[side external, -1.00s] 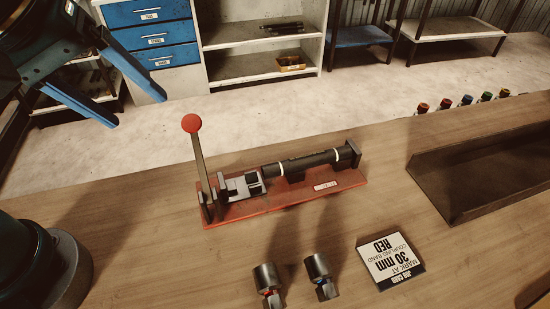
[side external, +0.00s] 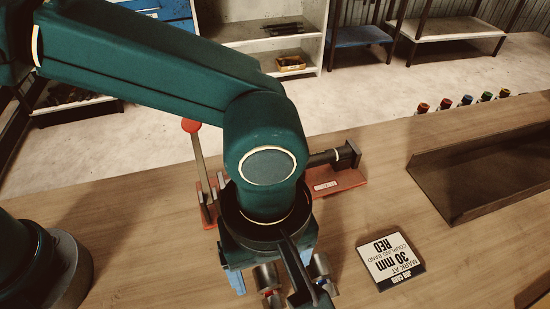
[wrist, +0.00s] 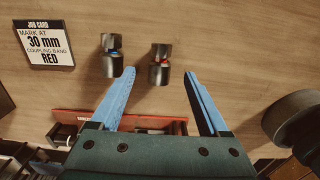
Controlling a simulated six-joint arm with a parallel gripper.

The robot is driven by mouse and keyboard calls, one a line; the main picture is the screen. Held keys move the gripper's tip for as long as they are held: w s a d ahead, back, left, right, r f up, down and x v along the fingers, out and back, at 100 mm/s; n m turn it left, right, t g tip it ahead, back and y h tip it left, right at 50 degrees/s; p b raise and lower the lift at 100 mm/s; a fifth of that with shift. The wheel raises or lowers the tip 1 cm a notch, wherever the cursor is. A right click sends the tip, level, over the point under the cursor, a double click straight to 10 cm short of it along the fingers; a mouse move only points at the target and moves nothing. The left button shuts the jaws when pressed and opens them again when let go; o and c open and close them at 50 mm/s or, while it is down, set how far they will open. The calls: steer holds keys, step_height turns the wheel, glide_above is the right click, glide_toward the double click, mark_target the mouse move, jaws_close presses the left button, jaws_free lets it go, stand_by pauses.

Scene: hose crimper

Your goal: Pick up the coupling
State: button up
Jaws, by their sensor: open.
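Two metal couplings stand at the front of the wooden bench. The red-banded coupling (side external: 268,282) is partly hidden by my arm; it also shows in the wrist view (wrist: 159,66). The blue-banded coupling (side external: 321,268) stands to its right; in the wrist view (wrist: 111,55) it is on the left. My gripper (wrist: 160,73) is open and empty, pointing down at the couplings. In the wrist view the red-banded coupling lies between the blue fingertips and the blue-banded one lies outside the left fingertip. I cannot tell how high the fingertips are.
The job card (side external: 390,259) reads 30 mm, coupling band red. The red-based crimper (side external: 335,181) with its red-knobbed lever (side external: 191,126) is behind my gripper, partly hidden. A dark tray (side external: 480,185) stands at the right. Several coloured-capped items (side external: 467,100) line the far edge.

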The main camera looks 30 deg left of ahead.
mark_target(270, 285)
steer(key=shift+f, duration=2.25)
jaws_close()
